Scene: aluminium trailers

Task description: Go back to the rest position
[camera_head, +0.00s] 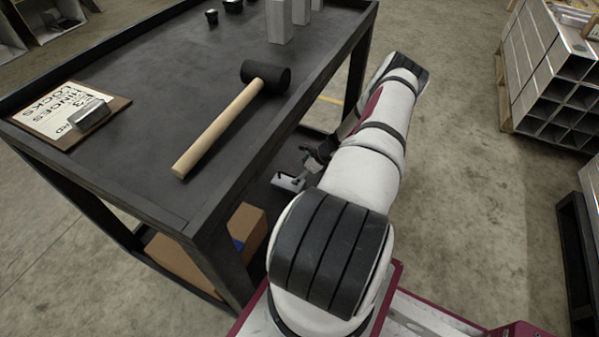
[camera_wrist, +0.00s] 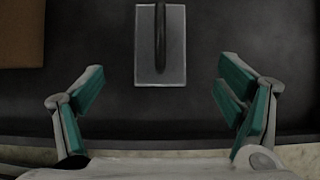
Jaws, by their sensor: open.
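My gripper (camera_wrist: 160,82) is open and empty in the wrist view, its two teal-padded fingers wide apart. A flat grey metal plate with a dark bar or handle (camera_wrist: 160,65) lies beyond the fingers on a dark surface, apart from both of them. In the head view my white arm stretches away along the right side of the workbench (camera_head: 135,170). Its far end bends back toward the bench's lower level, and the gripper is mostly hidden there. A small grey metal piece (camera_head: 288,182) shows beside it.
A mallet (camera_head: 222,125), a clipboard (camera_head: 55,122) and metal blocks (camera_head: 279,22) lie on the bench top. A cardboard box (camera_head: 247,226) is below. Stacked aluminium profiles (camera_head: 545,75) stand at right. The floor (camera_head: 470,190) between them and my arm is clear.

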